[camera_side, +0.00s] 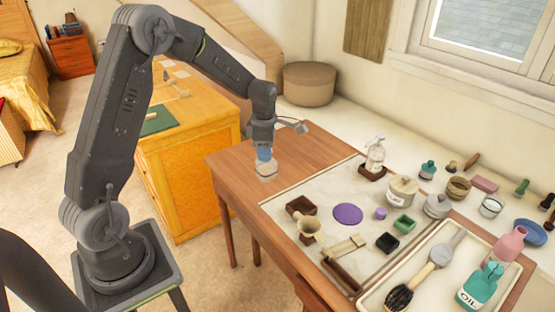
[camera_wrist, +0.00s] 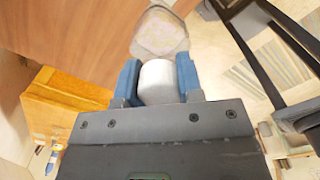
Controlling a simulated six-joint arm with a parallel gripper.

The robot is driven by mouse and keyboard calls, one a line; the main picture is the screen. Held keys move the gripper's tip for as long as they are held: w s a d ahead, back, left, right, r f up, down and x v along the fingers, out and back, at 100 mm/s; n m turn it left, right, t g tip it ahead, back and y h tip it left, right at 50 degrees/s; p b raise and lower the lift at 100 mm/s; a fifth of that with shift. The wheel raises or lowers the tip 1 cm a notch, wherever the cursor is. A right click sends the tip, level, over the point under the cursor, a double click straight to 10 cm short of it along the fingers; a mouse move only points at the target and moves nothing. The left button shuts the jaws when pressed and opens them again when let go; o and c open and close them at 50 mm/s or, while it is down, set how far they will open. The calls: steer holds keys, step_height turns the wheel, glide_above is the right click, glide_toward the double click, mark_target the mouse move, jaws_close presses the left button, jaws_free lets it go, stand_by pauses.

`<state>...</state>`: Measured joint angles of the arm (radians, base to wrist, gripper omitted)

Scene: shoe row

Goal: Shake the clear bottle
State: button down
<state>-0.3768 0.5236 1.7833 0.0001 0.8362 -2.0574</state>
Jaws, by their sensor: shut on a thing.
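My gripper (camera_side: 264,153) points down above the left end of the wooden table, with blue fingers. It is shut on the clear bottle (camera_side: 266,170), whose see-through body hangs below the fingers. In the wrist view, the fingers (camera_wrist: 157,80) sit on both sides of a white round neck or cap. The bottle's clear body (camera_wrist: 160,33) shows beyond them, over brown wood. I cannot tell for sure whether the bottle's bottom is clear of the table.
The wooden table (camera_side: 232,160) has bare wood near my gripper. A pale mat (camera_side: 285,207) to the right carries a spray bottle (camera_side: 376,155), a purple disc (camera_side: 348,214) and several small containers. A tray (camera_side: 375,300) at the front right holds a brush (camera_side: 398,297) and a teal oil bottle (camera_side: 478,290).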

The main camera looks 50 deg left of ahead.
steer(key=r, duration=0.2)
steer(key=shift+a+r, duration=0.2)
steer(key=shift+r, duration=1.8)
stand_by(1.1)
stand_by(0.4)
step_height(320, 180, up, 5)
steer(key=shift+f, duration=2.5)
stand_by(0.4)
